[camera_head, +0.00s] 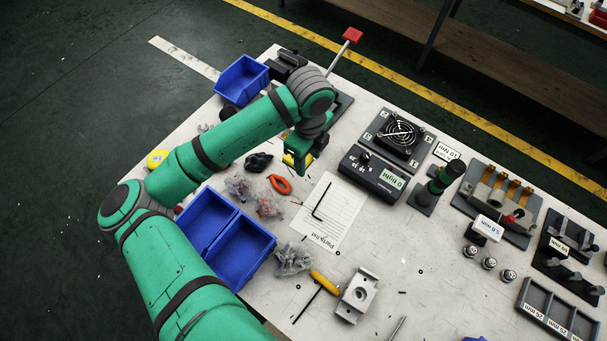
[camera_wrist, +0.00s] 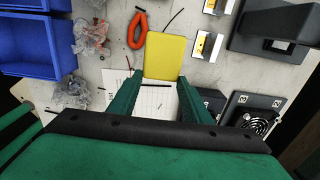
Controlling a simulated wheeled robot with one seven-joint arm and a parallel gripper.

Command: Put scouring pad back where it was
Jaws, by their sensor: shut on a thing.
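The scouring pad, a flat yellow block, shows in the wrist view (camera_wrist: 166,56) between the fingertips of my gripper (camera_wrist: 160,82). My gripper is shut on it. In the head view my gripper (camera_head: 298,160) hangs over the far middle of the white table, left of the grey control box, with a little yellow of the pad (camera_head: 289,158) showing. The arm hides part of the table there. I cannot tell exactly how high the pad is above the tabletop.
An orange-red ring-shaped tool (camera_head: 280,184) and a parts-list sheet (camera_head: 326,213) lie near my gripper. Bagged parts (camera_head: 268,206) and blue bins (camera_head: 246,242) are to the left. A fan unit (camera_head: 401,133) and control box (camera_head: 373,174) stand to the right. The front middle has clear patches.

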